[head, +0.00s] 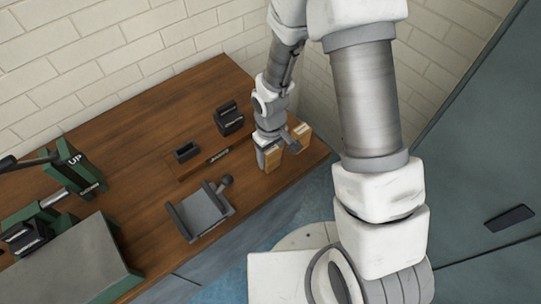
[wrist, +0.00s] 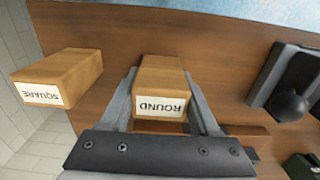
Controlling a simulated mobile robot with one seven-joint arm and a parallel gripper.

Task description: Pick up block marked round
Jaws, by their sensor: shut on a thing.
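The block marked round (wrist: 160,85) is a tan wooden block with a white label reading "ROUND", upside down in the wrist view. My gripper (wrist: 160,92) is shut on it, with one grey finger along each side. In the head view my gripper (head: 276,154) points down over the right part of the table, with the round block (head: 273,158) between its fingers. I cannot tell whether the block touches the table. A second wooden block, labelled "SQUARE" (wrist: 60,80), stands apart beside it; in the head view it is to the right (head: 301,134), partly hidden.
A brown wooden table (head: 160,115) bears everything. A grey holder with a ball knob (head: 200,211) lies left of my gripper. A black block (head: 229,118) and a small black open box (head: 187,151) stand behind. A green device (head: 75,168) is far left. A brick wall borders the back.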

